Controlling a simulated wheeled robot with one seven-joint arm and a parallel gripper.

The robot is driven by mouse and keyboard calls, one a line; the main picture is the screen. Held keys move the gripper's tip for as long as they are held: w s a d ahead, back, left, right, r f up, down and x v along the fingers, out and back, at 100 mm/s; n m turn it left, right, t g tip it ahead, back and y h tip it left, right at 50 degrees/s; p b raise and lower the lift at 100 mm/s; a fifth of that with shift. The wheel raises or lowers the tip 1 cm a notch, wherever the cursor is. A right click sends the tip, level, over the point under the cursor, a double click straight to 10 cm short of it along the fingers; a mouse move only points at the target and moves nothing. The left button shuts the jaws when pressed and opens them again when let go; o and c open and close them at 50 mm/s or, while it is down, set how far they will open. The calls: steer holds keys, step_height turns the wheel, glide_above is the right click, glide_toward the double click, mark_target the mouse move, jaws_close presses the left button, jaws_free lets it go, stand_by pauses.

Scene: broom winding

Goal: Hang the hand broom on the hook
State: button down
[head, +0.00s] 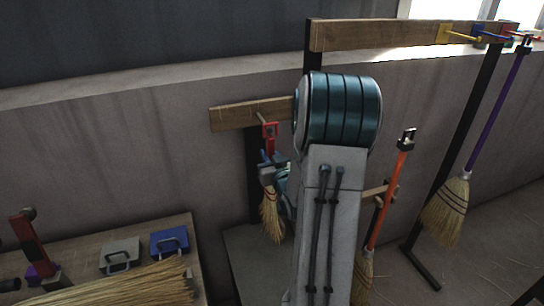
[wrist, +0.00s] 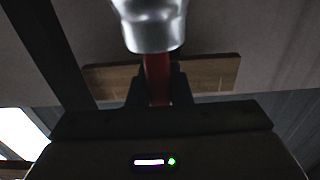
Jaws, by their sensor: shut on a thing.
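The hand broom has a red handle (head: 270,142) and straw bristles (head: 272,217). It hangs bristles down, close to upright, in front of the lower wooden rail (head: 232,115). A thin hook (head: 260,117) sticks out of that rail beside the handle's red top end. I cannot tell whether the two touch. My gripper (head: 271,165) is shut on the lower handle, partly hidden behind my arm. In the wrist view the dark fingers (wrist: 158,92) pinch the red handle (wrist: 156,72), with a silvery rounded part (wrist: 152,30) above and the wooden rail (wrist: 215,73) behind.
A higher wooden rail (head: 390,35) with coloured hooks stands at right, holding a purple-handled broom (head: 492,115). An orange-handled broom (head: 388,195) stands right of my arm. A bench (head: 80,244) at lower left holds a straw broom head (head: 125,285) and blocks.

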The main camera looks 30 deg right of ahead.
steer(key=shift+p+x, duration=0.5)
steer(key=shift+x, duration=0.6)
steer(key=shift+w, duration=0.2)
steer(key=b, duration=0.1)
steer(key=w+f+b, duration=0.1)
steer(key=shift+d+f+b, duration=0.1)
steer(key=shift+d+b, duration=0.15)
steer(key=shift+b, duration=0.1)
steer(key=c, duration=1.3)
jaws_free()
steer(key=shift+o, duration=0.2)
steer(key=shift+f, duration=0.1)
